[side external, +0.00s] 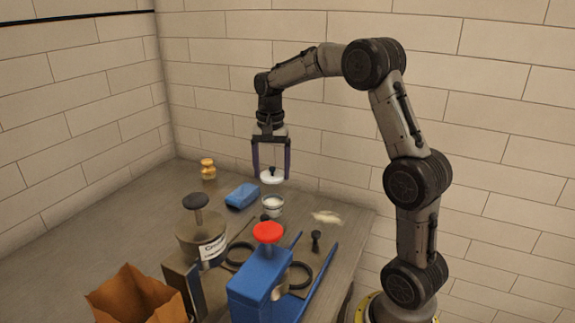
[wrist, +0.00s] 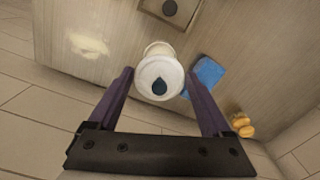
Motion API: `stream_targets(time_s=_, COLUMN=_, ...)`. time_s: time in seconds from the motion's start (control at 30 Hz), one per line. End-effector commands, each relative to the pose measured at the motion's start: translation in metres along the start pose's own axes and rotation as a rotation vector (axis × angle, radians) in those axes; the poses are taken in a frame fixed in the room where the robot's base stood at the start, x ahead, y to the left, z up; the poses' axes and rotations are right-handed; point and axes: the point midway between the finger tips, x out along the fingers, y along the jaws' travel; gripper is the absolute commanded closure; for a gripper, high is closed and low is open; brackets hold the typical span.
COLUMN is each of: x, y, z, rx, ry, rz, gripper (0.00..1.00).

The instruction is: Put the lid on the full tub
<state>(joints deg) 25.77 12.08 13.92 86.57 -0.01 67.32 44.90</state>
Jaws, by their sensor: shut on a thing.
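My gripper (side external: 271,174) is shut on a white round lid (side external: 271,180) with a dark knob. It holds the lid roughly level in the air. A small white tub (side external: 273,207) stands on the table below the lid, with a clear gap between them in the side view. In the wrist view, the lid (wrist: 147,82) sits between the two fingertips and covers most of the tub, whose rim (wrist: 158,47) shows past its far edge. I cannot clearly tell what fills the tub.
A blue block (side external: 243,195) lies left of the tub, and a yellow jar (side external: 208,170) stands farther back. A labelled canister (side external: 205,240), a blue box with a red knob (side external: 268,232) and a paper bag (side external: 135,297) stand in front. A pale patch (side external: 326,217) lies right of the tub.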

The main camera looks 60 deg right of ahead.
Motion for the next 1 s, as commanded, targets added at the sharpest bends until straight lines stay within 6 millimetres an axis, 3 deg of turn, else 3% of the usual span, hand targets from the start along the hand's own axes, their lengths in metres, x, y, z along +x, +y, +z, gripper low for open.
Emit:
stream_targets(time_s=0.7, x=0.055, y=0.000, z=0.002, rx=-0.003, ry=-0.003, rz=0.003, gripper=0.68)
stream_targets(time_s=1.0, x=0.064, y=0.000, z=0.001, rx=-0.003, ry=-0.002, rz=0.002, gripper=0.68)
